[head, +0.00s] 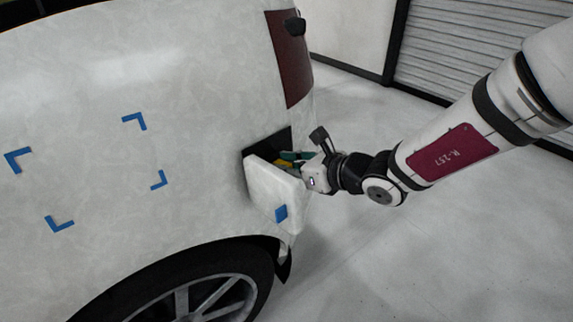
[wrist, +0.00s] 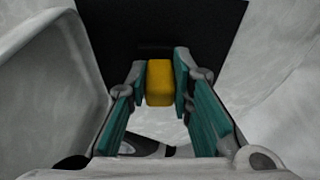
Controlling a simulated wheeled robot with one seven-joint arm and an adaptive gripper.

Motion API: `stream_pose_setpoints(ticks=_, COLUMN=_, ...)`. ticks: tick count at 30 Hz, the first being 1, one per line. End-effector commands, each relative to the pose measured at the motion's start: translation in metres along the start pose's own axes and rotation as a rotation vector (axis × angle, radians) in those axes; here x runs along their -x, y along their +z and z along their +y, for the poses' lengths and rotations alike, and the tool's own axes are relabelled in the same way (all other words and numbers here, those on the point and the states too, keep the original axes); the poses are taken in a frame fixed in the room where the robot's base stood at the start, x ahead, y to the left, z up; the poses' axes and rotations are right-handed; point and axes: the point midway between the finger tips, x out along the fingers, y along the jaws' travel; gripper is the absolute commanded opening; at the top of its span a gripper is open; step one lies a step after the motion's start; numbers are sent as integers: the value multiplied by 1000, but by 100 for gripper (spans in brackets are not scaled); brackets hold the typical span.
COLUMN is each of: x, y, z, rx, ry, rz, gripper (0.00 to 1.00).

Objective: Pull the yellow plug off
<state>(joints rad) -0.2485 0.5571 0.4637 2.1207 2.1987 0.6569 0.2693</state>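The yellow plug (wrist: 159,83) is a rounded block in the middle of the wrist view, in front of the dark square opening (wrist: 215,30) in the car's side. My gripper (wrist: 160,84) has its teal-padded fingers on either side of the plug, close against its left and right faces. Whether both pads press on it is hard to tell. In the head view, my gripper (head: 285,160) reaches behind the open flap (head: 272,190). Only a bit of yellow shows there, and the flap and fingers hide the rest.
The white car (head: 90,90) fills the left side, with blue corner marks (head: 134,121) on its panel and a wheel (head: 190,300) below. The open flap stands close to my gripper on the left in the wrist view (wrist: 50,90). Free floor (head: 420,250) lies to the right.

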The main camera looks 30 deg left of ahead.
Motion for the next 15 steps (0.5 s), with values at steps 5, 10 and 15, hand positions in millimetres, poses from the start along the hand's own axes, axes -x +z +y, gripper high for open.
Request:
stream_pose_setpoints(ticks=5, x=0, y=0, z=0, rx=0, ry=0, rz=0, gripper=0)
stream_pose_setpoints(ticks=10, x=1, y=0, z=0, rx=0, ry=0, rz=0, gripper=0)
stream_pose_setpoints(ticks=15, x=3, y=-1, z=0, rx=0, ry=0, rz=0, gripper=0)
